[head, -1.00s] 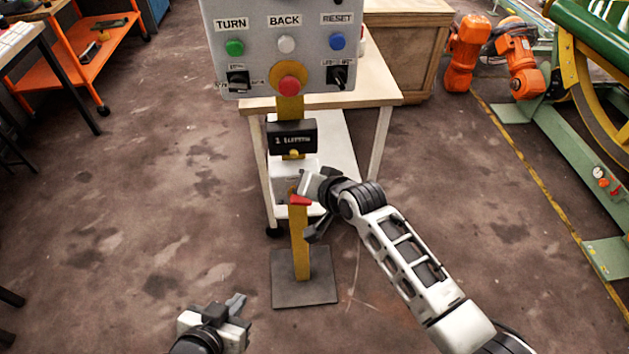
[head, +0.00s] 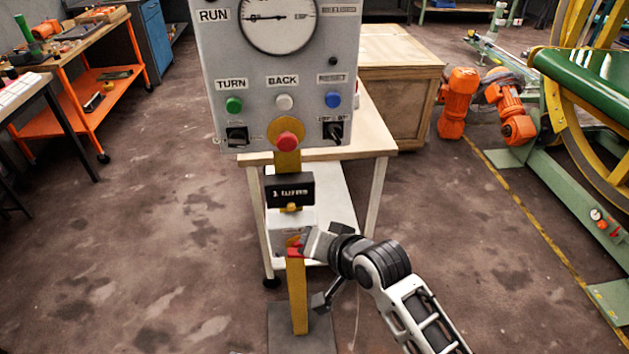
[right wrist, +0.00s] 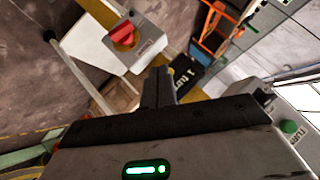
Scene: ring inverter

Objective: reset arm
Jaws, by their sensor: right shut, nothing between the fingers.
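The grey control panel (head: 300,60) stands upright in the head view. It has a blue button (head: 333,100) under a blurred label, a white BACK button (head: 284,102), a green TURN button (head: 234,105) and a red mushroom button (head: 288,141). A black switch (head: 335,131) sits below the blue button. My right gripper (head: 312,243) is below the panel, beside the yellow post; its fingers are hard to make out there. In the right wrist view its fingers (right wrist: 158,88) are shut and empty, apart from a red knob (right wrist: 122,32) on a light box. My left gripper is out of view.
A yellow post (head: 297,295) rises from a dark floor plate. A black sign (head: 290,191) hangs below the panel. Orange machinery (head: 458,100) is at right. Floor at left is open.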

